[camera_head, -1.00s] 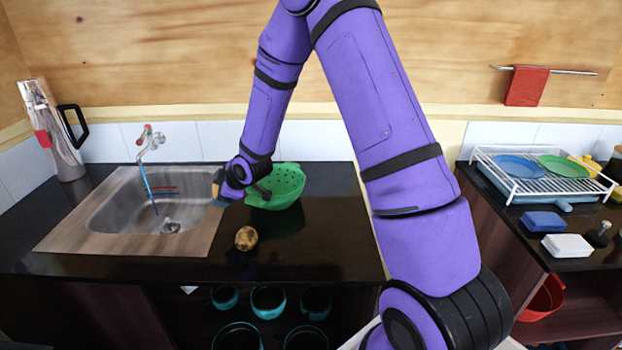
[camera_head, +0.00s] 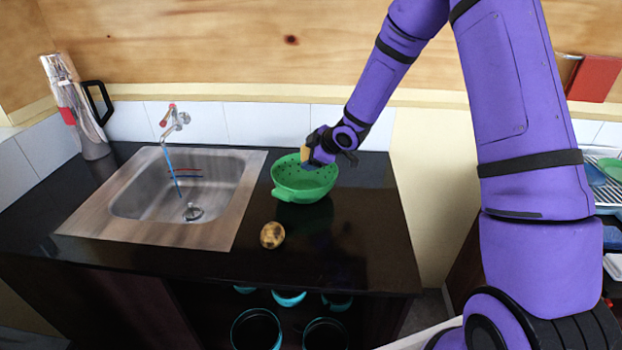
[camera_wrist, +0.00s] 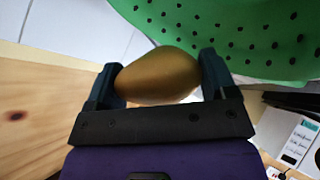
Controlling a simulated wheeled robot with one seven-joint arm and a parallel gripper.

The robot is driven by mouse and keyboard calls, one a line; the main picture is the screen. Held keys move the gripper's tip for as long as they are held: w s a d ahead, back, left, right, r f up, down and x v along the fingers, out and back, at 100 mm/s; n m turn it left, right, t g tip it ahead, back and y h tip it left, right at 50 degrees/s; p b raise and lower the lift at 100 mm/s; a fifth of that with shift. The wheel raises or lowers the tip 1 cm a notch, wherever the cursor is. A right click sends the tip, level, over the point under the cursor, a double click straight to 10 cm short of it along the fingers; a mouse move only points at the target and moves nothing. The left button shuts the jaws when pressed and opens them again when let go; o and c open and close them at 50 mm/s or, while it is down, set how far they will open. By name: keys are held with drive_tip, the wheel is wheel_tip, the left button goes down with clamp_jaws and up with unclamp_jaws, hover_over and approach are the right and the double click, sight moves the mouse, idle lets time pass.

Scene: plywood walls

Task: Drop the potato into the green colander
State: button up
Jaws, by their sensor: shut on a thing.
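My gripper (camera_head: 307,155) is shut on a smooth golden-brown, potato-shaped item (camera_head: 304,153). In the wrist view, this item (camera_wrist: 158,77) sits between the two dark fingers of my gripper (camera_wrist: 158,82). The green colander (camera_head: 303,188) stands on the dark counter, right of the sink, and its perforated wall fills the upper right of the wrist view (camera_wrist: 225,30). In the head view, my gripper is over the colander's back rim area. A mottled yellow-brown item (camera_head: 272,235), also potato-like, lies on the counter in front of the colander. The colander's inside is partly hidden by my gripper.
A steel sink (camera_head: 150,195) with a tap (camera_head: 175,122) lies left of the colander. A metal flask (camera_head: 78,112) stands at the back left corner. The plywood wall is behind the counter. The counter's front right is clear. A white dish rack (camera_head: 608,175) stands at the right.

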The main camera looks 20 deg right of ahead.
drive_tip(key=shift+a+f, duration=0.15)
drive_tip(key=shift+f, duration=1.7)
drive_tip(key=o, duration=0.9)
drive_tip(key=v, duration=1.1)
drive_tip(key=shift+a, duration=0.1)
